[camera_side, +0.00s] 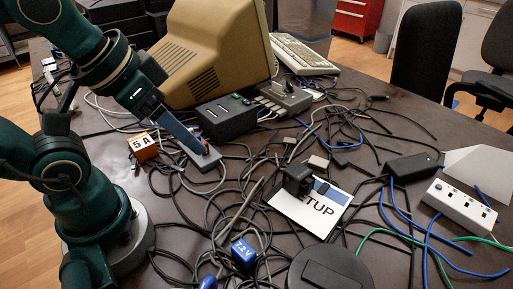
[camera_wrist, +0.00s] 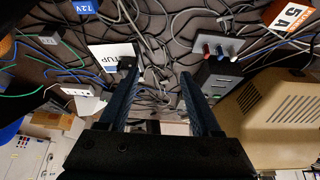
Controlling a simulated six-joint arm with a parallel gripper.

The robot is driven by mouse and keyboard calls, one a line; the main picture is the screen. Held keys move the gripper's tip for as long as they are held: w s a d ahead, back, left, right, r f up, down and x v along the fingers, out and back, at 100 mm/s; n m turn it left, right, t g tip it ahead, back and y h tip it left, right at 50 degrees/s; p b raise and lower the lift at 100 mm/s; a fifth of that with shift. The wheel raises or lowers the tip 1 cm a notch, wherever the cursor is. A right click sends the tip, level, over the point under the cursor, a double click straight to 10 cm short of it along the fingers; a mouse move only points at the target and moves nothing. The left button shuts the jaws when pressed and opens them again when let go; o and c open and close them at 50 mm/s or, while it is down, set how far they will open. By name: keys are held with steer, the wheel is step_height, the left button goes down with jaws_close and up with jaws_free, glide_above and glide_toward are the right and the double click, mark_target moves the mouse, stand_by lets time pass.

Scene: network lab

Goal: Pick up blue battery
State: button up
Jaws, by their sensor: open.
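The blue battery (camera_side: 243,252) is a small blue block marked 7.2V, lying among black cables at the front middle of the table. It also shows at the top left edge of the wrist view (camera_wrist: 86,6), partly cut off. My gripper (camera_side: 196,146) is up and to the left of it in the side view, well apart from it. In the wrist view my gripper (camera_wrist: 157,76) has its two fingers spread with nothing held between them.
Tangled cables cover much of the table. An orange 5A block (camera_side: 143,146), a grey knob box (camera_side: 207,172), a black box (camera_side: 227,118) and a beige monitor (camera_side: 205,60) stand nearby. A SETUP card (camera_side: 290,207) and a round black disc (camera_side: 330,270) lie right of the battery.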

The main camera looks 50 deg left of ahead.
steer(key=w+a+r+t+y, duration=0.4)
steer(key=w+a+r+t, duration=0.25)
steer(key=w+r, duration=0.45)
steer(key=w+d+r+m+t+h, duration=0.1)
steer(key=w+d+m+t+h, duration=0.2)
steer(key=w+m, duration=0.15)
steer(key=m+g+h, duration=1.3)
steer(key=g+h, duration=0.1)
glide_above(252, 260)
steer(key=a, duration=0.4)
step_height(252, 260, down, 8)
steer(key=shift+n, duration=0.25)
steer(key=f, duration=1.8)
steer(key=shift+s+d, duration=0.15)
steer(key=shift+s, duration=0.05)
steer(key=shift+x, duration=2.55)
